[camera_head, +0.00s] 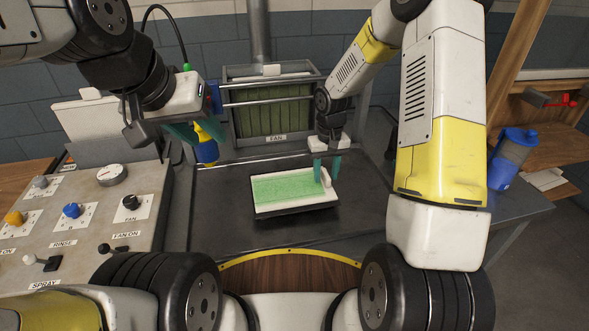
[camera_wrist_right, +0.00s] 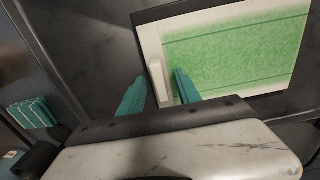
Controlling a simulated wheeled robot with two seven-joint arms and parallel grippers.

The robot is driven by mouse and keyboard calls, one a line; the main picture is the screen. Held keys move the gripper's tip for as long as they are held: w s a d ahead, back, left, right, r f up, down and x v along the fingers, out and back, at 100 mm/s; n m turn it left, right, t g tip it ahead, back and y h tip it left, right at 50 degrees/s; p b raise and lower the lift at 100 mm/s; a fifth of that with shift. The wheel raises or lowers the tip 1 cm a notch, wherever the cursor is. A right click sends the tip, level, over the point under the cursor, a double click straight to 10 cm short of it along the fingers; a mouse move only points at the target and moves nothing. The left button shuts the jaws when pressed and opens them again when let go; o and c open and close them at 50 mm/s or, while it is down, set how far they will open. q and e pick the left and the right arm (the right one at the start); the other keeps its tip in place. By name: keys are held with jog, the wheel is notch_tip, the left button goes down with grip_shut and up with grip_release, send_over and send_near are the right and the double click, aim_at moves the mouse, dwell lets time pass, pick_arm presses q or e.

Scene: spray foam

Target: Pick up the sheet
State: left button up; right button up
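The sheet (camera_head: 285,188) is green with white edges and lies flat on a dark board (camera_head: 296,209) on the bench. A raised white tab (camera_head: 325,177) stands at its right end in the head view. My right gripper (camera_head: 327,172) is over that end, pointing down. In the right wrist view its teal fingers (camera_wrist_right: 160,82) are apart, one on each side of the tab (camera_wrist_right: 157,80), with visible gaps. My left gripper (camera_head: 196,132) is at the left, above the bench, beside a yellow and blue object (camera_head: 206,146); I cannot tell whether it grips it.
A control panel (camera_head: 90,215) with knobs and a gauge stands at the left. A fan unit (camera_head: 272,115) is behind the dark bench (camera_head: 225,225). A blue and grey bottle (camera_head: 512,158) stands at the right. The bench left of the board is clear.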

jog(key=shift+f, duration=0.25)
grip_shut()
